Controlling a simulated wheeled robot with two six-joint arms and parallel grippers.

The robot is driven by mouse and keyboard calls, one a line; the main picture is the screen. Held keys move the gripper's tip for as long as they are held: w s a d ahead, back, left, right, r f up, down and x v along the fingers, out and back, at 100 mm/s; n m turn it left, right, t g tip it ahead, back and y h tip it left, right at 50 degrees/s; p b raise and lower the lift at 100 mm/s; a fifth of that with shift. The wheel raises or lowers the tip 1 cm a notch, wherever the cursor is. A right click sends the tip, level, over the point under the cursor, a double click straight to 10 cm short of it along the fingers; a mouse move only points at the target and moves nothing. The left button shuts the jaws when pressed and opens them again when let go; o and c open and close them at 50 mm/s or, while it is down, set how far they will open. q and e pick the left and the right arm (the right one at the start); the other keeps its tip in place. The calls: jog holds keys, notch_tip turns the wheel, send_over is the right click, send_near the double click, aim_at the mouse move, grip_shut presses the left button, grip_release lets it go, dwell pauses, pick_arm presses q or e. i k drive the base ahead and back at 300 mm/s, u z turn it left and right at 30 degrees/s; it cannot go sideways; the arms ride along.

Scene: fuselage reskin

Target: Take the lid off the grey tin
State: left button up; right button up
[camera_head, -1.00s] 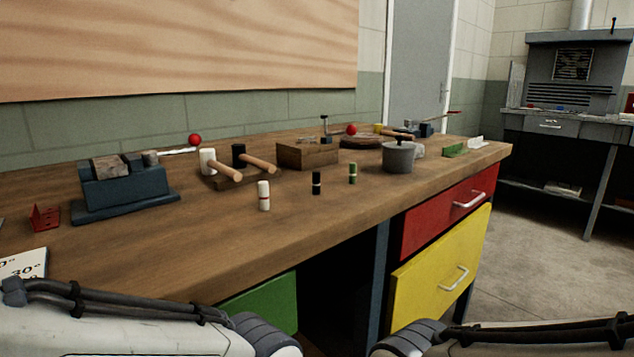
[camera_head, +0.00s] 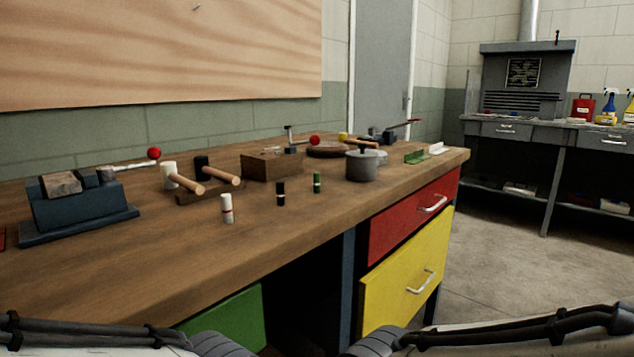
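The grey tin (camera_head: 361,169) stands upright on the wooden bench, towards its right end. Its lid (camera_head: 362,152) with a small dark knob sits on top. My two arms show only in part along the bottom edge of the head view, well short of the tin. Both grippers are out of the picture.
The bench (camera_head: 262,228) also holds a wooden box (camera_head: 271,166), two mallets (camera_head: 208,180), a blue vise (camera_head: 80,203) and three small markers (camera_head: 227,209) in front. Red (camera_head: 412,215) and yellow (camera_head: 405,272) drawers are below. Open floor (camera_head: 500,275) lies to the right.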

aim_at(362, 153)
jog(key=k, duration=0.5)
jog(key=z, duration=1.65)
jog(key=i, duration=1.4)
jog(key=u, duration=1.75)
